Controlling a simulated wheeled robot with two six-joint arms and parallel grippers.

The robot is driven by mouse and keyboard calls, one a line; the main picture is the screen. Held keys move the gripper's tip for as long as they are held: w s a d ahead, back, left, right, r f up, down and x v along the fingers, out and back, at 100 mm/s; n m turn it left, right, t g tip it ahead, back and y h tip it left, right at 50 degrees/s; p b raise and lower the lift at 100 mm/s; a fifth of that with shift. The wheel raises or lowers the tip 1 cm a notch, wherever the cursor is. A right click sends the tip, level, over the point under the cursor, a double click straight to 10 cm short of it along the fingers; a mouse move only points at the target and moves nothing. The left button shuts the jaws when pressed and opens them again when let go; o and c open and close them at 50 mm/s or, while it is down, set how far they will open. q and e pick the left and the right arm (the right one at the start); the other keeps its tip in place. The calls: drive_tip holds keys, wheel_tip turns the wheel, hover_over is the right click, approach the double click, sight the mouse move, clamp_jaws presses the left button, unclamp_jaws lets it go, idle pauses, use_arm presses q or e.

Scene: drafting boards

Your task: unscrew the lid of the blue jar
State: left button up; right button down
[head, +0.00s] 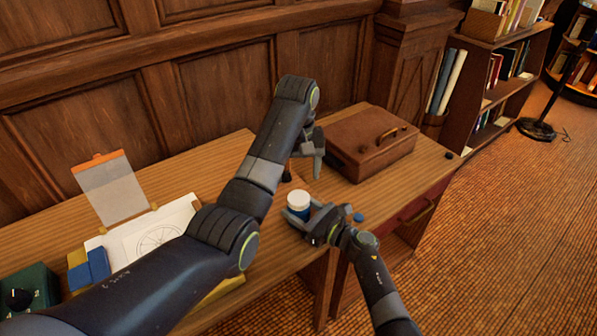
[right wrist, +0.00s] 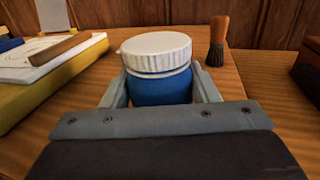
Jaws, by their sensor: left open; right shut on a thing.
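The blue jar (right wrist: 160,90) stands upright with its white ribbed lid (right wrist: 156,50) on top. In the head view the white lid (head: 299,199) shows near the front edge of the desk. My right gripper (head: 306,218) is shut on the jar's blue body, with one finger on each side, below the lid. It also shows in the right wrist view (right wrist: 160,98). My left gripper (head: 308,158) is open, behind and above the jar, near the brown case. It is apart from the lid, and nothing shows between its fingers.
A brown case (head: 371,142) lies on the desk at the right. A brush (right wrist: 218,42) stands behind the jar. A paper with a wheel drawing (head: 160,236) lies at the left, near a clear sheet (head: 110,189). A small blue disc (head: 358,217) lies right of the jar.

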sight(299, 198)
use_arm(q)
drive_tip(key=m, duration=0.4)
drive_tip(key=shift+m, duration=0.4)
drive_tip(key=m, duration=0.4)
drive_tip(key=shift+m, duration=0.3)
drive_tip(key=m, duration=0.4)
drive_tip(key=shift+m, duration=0.3)
drive_tip(key=m, duration=0.2)
drive_tip(key=shift+w+d+m, duration=0.1)
drive_tip(key=shift+m, duration=0.3)
drive_tip(key=m, duration=0.4)
drive_tip(key=shift+m, duration=0.3)
drive_tip(key=m, duration=0.4)
drive_tip(key=shift+m, duration=0.3)
drive_tip(key=m, duration=0.4)
drive_tip(key=shift+m, duration=0.3)
drive_tip(key=m, duration=0.3)
drive_tip(key=shift+m, duration=0.3)
drive_tip(key=shift+f, duration=4)
